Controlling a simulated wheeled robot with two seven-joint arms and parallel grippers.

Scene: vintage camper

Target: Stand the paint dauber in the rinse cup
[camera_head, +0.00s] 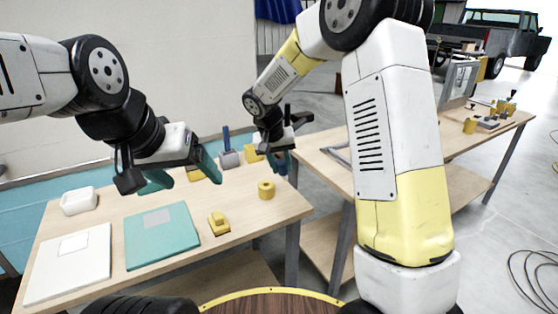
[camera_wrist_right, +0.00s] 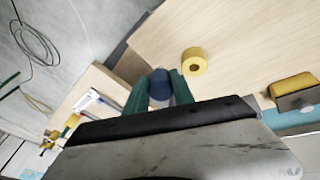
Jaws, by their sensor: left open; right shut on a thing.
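My right gripper (camera_head: 281,164) is shut on a blue-ended piece, seemingly the paint dauber (camera_wrist_right: 160,80), which shows between its green fingers in the right wrist view. The fingers hide most of it. A short yellow cylinder with a round hole in its top, seemingly the rinse cup (camera_head: 266,190), stands upright near the table's right edge. It also shows in the right wrist view (camera_wrist_right: 194,62), apart from the dauber. The right gripper is above and behind it in the head view. My left gripper (camera_head: 182,176) is open and empty above the table's left half.
The wooden table (camera_head: 180,266) also holds a white tray (camera_head: 78,207), a white board (camera_head: 70,270), a teal board (camera_head: 162,240), a yellow block (camera_head: 218,224) and a blue-handled grey tool (camera_head: 229,158). A second table (camera_head: 455,135) stands at right. Bare wood surrounds the yellow cylinder.

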